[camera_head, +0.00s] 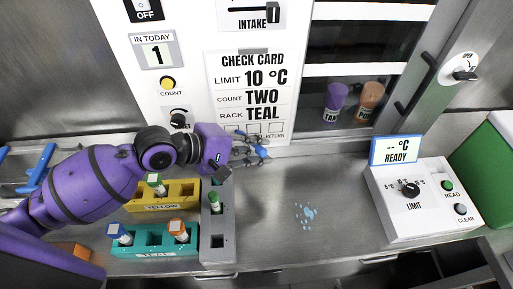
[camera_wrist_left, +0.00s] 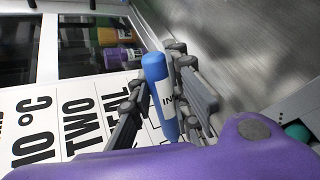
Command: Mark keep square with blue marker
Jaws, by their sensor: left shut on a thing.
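My left gripper (camera_head: 250,150) is shut on the blue marker (camera_head: 262,152), just in front of the lower edge of the check card (camera_head: 250,75). The left wrist view shows the marker (camera_wrist_left: 160,95) between both fingers of the gripper (camera_wrist_left: 163,92), with part of a white label showing. The card reads limit 10 °C, count two, rack teal. A row of small squares lies along its bottom edge, with a "RETURN" label at the right. The keep label is not readable, partly behind my gripper. I cannot tell whether the marker touches the card. My right gripper is not in view.
A teal rack (camera_head: 155,252), a yellow rack (camera_head: 180,190) and a grey rack (camera_head: 217,258) hold capped tubes below my left arm. A white console (camera_head: 425,205) stands at the right. Purple and orange containers (camera_head: 335,100) sit behind glass.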

